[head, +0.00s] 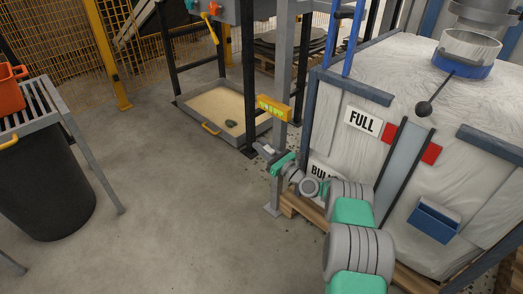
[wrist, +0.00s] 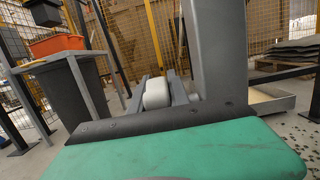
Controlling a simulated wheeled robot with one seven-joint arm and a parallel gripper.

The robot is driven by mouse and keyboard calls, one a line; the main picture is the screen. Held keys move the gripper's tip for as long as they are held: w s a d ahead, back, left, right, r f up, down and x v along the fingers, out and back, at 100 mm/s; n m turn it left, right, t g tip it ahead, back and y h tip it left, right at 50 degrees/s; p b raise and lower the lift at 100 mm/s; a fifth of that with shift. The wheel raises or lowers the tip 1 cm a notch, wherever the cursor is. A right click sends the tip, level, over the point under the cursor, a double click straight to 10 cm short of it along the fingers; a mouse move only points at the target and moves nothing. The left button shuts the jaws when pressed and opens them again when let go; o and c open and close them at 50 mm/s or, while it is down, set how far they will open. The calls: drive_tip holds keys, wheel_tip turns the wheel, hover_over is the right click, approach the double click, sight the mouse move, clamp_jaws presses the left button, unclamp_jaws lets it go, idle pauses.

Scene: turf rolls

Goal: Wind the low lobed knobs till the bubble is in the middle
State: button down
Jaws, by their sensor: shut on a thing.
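My gripper (head: 265,149) is beside the foot of the grey upright post (head: 284,62), left of the big white bag. In the wrist view my gripper (wrist: 160,91) has its two dark fingers shut on a pale rounded knob (wrist: 156,94). Its lobes cannot be made out. A yellow block (head: 273,108) with a greenish marked strip is on the post above my gripper and looks like the level. Its bubble is too small to tell. Other knobs are not clearly seen.
The white bag marked FULL (head: 362,122) stands on a pallet (head: 303,210) close at right. A sand tray (head: 212,128) lies behind. A black bin (head: 48,170) under a slatted stand holding an orange crate (head: 10,84) is at left. The floor between is clear.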

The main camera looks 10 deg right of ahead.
drive_tip(key=shift+s+d+r+t+y, duration=0.15)
drive_tip(key=shift+r+t+y, duration=0.1)
drive_tip(key=shift+t+y, duration=0.45)
drive_tip(key=shift+s+r+t+y, duration=0.2)
drive_tip(key=shift+t+y, duration=0.3)
drive_tip(key=shift+t, duration=0.3)
drive_tip(key=shift+d+r+t+y, duration=0.1)
drive_tip(key=shift+r+t+y, duration=0.15)
drive_tip(key=shift+t, duration=0.25)
drive_tip(key=c, duration=1.5)
unclamp_jaws()
drive_tip(key=shift+w+g, duration=0.1)
drive_tip(key=shift+g, duration=0.3)
